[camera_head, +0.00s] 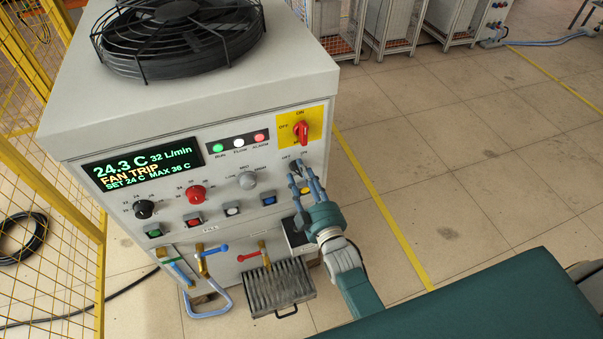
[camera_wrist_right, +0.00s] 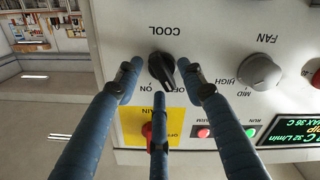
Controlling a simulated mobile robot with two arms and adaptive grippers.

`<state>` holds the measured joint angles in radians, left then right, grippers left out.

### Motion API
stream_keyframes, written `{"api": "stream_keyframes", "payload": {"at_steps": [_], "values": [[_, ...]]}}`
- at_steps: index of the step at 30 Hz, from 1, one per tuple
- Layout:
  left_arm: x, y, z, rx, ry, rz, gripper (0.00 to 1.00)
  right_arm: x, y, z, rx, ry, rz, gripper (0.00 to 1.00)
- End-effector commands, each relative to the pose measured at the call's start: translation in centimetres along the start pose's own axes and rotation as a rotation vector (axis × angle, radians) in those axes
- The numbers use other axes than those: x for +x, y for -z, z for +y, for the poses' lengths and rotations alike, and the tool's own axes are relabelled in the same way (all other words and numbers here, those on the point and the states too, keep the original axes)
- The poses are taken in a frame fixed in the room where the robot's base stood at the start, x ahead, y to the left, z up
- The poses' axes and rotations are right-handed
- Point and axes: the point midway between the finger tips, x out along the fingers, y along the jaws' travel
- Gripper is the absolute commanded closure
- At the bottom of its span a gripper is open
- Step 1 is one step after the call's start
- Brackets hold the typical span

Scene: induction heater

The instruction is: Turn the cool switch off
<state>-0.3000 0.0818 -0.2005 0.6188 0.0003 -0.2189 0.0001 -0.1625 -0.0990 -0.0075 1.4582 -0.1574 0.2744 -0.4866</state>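The cool switch (camera_wrist_right: 162,68) is a small black knob under the COOL label in the right wrist view. Its grip is slanted near the OFF and ON marks; I cannot tell which one it points to. My right gripper (camera_wrist_right: 160,72) has its three blue fingers spread around the knob, two at its sides and one by the marks. I cannot tell if any finger touches it. In the head view, my right gripper (camera_head: 300,172) is at the right edge of the heater's front panel (camera_head: 240,165), and its fingers largely hide the switch. My left gripper is not in view.
The red main switch (camera_head: 301,132) on its yellow plate sits just above the fingers. The grey fan knob (camera_head: 248,180) is to the left. The display (camera_head: 143,165) reads FAN TRIP. Floor to the right is clear; a yellow cage (camera_head: 60,195) stands left.

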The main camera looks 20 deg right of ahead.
Motion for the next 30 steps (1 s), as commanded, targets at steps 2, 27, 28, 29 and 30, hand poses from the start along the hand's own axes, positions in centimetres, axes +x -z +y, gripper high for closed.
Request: {"api": "stream_keyframes", "payload": {"at_steps": [2, 27, 28, 29, 30], "values": [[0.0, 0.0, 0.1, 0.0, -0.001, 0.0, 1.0, -1.3, -0.1, -0.1, 0.0, 0.002, -0.003, 0.6], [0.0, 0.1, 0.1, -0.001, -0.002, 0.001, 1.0, -11.3, 0.0, 0.0, -0.001, 0.001, 0.0, 0.6], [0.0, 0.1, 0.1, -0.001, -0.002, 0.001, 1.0, -11.3, 0.0, 0.0, -0.001, 0.001, 0.0, 0.6], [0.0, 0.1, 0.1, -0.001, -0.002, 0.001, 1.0, -11.3, 0.0, 0.0, -0.001, 0.001, 0.0, 0.6], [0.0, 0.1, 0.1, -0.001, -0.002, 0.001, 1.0, -11.3, 0.0, 0.0, -0.001, 0.001, 0.0, 0.6]]}}
